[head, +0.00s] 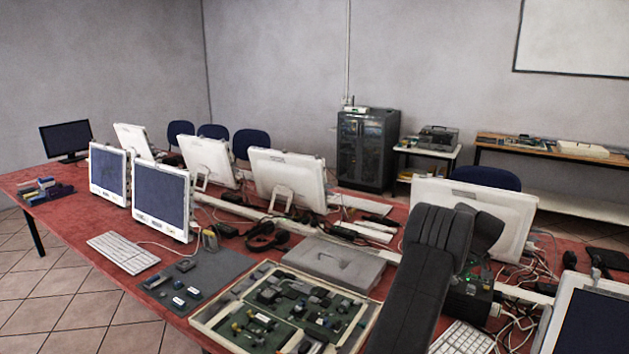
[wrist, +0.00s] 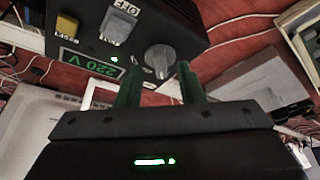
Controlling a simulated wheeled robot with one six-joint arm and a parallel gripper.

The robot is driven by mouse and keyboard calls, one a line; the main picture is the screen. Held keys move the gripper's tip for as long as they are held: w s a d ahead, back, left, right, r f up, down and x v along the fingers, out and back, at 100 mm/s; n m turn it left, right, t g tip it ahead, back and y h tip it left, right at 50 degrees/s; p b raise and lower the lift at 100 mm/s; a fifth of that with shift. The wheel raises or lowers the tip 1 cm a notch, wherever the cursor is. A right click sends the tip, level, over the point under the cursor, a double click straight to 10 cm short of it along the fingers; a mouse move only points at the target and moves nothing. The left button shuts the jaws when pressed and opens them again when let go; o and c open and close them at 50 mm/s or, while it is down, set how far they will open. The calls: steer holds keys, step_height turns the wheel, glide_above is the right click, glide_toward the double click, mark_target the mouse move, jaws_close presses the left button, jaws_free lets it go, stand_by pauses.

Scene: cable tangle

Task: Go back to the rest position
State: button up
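My gripper (wrist: 160,82) shows in the wrist view with its two dark green fingers apart and nothing held between them. A black power box (wrist: 130,35) is just beyond the fingertips. Its face carries a grey round knob (wrist: 161,60), a grey switch (wrist: 118,26), a yellow button (wrist: 67,24) and a green "220 V" label (wrist: 88,62). The knob shows near the right finger; I cannot tell if they touch. In the head view my dark arm reaches over the table by the black box (head: 466,301) and hides my fingers.
The red table (head: 75,205) is crowded. Several white monitors (head: 290,178) stand along it. A parts tray (head: 232,322), a closed grey laptop-like case (head: 335,262) and a keyboard (head: 123,252) lie left of my arm. Tangled cables (head: 519,325) and another monitor (head: 588,325) are at the right.

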steer(key=a+b+v, duration=0.1)
steer(key=v, duration=1.1)
steer(key=x, duration=0.4)
steer(key=p+x, duration=0.1)
steer(key=x, duration=0.4)
steer(key=d+x, duration=0.1)
steer(key=x, duration=0.3)
steer(key=shift+f+p, duration=0.2)
steer(key=shift+p, duration=0.1)
steer(key=shift+a+r+m+h, duration=0.15)
steer(key=shift+m+h, duration=0.25)
steer(key=shift+m, duration=0.8)
steer(key=shift+a+m+h+p, duration=0.15)
steer(key=shift+m+h+p, duration=0.35)
steer(key=shift+m, duration=0.9)
steer(key=shift+a+m+h+p, duration=0.1)
steer(key=shift+m+h+p, duration=0.15)
steer(key=shift+m+h, duration=0.75)
steer(key=s+a+r+m+b, duration=0.1)
steer(key=s+r, duration=0.3)
steer(key=r, duration=0.8)
steer(key=shift+a+g+y+b, duration=0.3)
steer(key=shift+a+y+b, duration=0.1)
steer(key=shift+a, duration=0.4)
steer(key=shift+s+r, duration=0.1)
